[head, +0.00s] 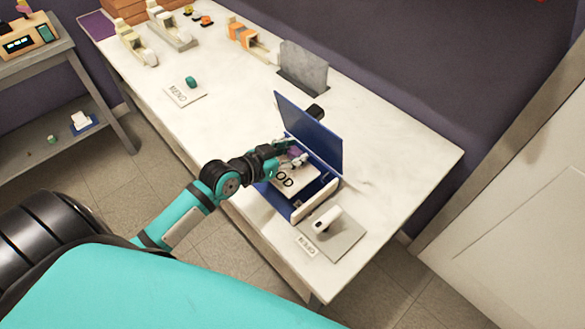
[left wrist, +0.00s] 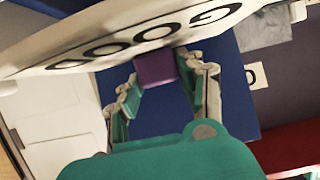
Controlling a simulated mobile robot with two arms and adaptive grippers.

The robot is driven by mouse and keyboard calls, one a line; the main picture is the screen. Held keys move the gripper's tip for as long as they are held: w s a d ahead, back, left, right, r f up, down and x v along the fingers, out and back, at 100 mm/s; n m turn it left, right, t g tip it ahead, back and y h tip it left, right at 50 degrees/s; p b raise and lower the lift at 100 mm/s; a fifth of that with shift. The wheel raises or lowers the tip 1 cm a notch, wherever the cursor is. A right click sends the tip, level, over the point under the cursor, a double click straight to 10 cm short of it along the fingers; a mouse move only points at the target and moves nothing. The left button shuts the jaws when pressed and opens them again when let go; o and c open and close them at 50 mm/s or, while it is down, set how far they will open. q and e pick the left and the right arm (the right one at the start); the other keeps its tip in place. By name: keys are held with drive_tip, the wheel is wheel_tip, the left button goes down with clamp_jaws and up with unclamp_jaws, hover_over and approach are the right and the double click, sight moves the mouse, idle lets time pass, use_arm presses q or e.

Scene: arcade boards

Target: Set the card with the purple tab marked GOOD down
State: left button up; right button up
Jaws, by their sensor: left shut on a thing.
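The white card (head: 287,180) marked GOOD is over the open blue box (head: 283,202) in the head view, with only "OD" of its lettering showing. The card also fills the top of the left wrist view (left wrist: 110,42), where the whole word shows upside down. Its purple tab (left wrist: 155,68) sits between the fingers of my left gripper (left wrist: 157,80), which is shut on it. In the head view the left gripper (head: 296,157) is in front of the raised blue lid (head: 312,135). I cannot tell whether the card touches the box. My right gripper is not in view.
A grey plate with a white device (head: 327,220) and a small label (head: 306,245) are near the box. A grey upright slab (head: 303,68) stands behind. A card with a teal knob (head: 191,82) lies left. The white counter (head: 225,125) is bare between them.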

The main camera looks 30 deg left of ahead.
use_arm(q)
drive_tip(key=shift+f, duration=1.4)
wheel_tip(320, 180, down, 3)
drive_tip(key=shift+f+b, duration=0.15)
drive_tip(key=shift+b, duration=0.3)
drive_tip(key=shift+f, duration=0.1)
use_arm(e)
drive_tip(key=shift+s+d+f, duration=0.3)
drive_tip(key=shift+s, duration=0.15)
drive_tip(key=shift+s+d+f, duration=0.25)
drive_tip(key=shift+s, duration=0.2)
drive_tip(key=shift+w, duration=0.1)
use_arm(q)
drive_tip(key=shift+f, duration=0.2)
drive_tip(key=o, duration=1.1)
drive_tip(key=shift+o, duration=0.2)
drive_tip(key=shift+r, duration=0.1)
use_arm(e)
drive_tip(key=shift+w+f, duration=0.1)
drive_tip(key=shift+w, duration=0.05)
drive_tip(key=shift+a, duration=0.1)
